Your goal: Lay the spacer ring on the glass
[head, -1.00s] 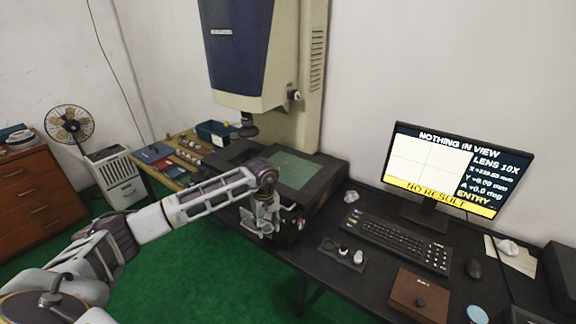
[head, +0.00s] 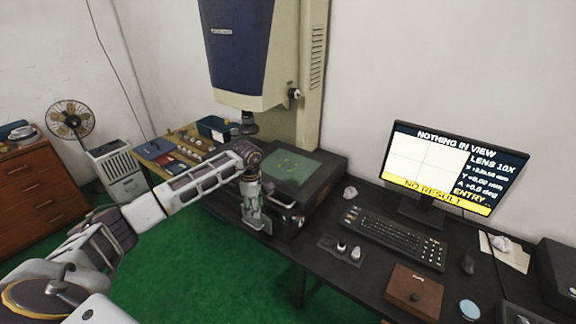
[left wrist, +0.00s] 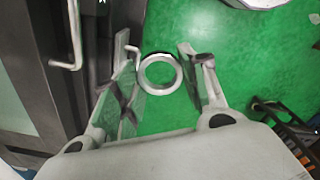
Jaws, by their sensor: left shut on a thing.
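The spacer ring (left wrist: 160,74) is a pale metal ring with an open middle, between the fingertips of my left gripper (left wrist: 158,66) in the left wrist view. The fingers are closed on its sides, and green floor shows through it. In the head view my left gripper (head: 256,218) points down at the front edge of the measuring machine's stage. The ring cannot be made out clearly there. The glass (head: 292,168) is a greenish plate set in the dark stage, behind and to the right of the gripper. The gripper is not over it. My right gripper is not in view.
The machine's blue and cream head (head: 240,50) hangs above the stage, with a lens (head: 248,124) below it. A bent handle (left wrist: 74,40) on the machine is beside the gripper. A keyboard (head: 395,237) and monitor (head: 455,165) stand right. The screen reads "NOTHING IN VIEW".

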